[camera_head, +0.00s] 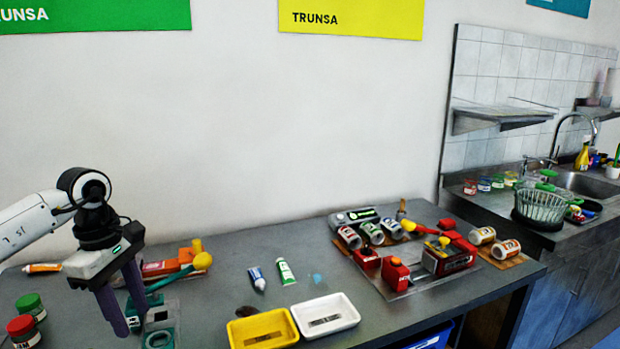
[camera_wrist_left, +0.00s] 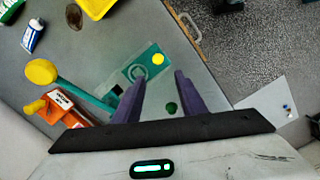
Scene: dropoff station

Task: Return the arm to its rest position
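My left arm comes in from the left in the head view. My left gripper (camera_head: 124,308) points down over the left part of the grey table (camera_head: 226,262), with its two purple fingers spread apart. In the left wrist view the fingers (camera_wrist_left: 158,88) are also apart, and nothing is held between them. A teal and grey fixture (camera_head: 160,318) lies on the table beyond the fingertips; it also shows in the left wrist view (camera_wrist_left: 136,70). The gripper partly hides the things behind it. My right gripper is in neither view.
Green-lidded (camera_head: 30,306) and red-lidded jars (camera_head: 22,330) stand left of the gripper. An orange-red tool (camera_head: 172,264) lies behind it. Yellow (camera_head: 262,330) and white trays (camera_head: 326,314) sit to its right. Cans and red items (camera_head: 396,272) fill the table's right side. The air above the table's middle is clear.

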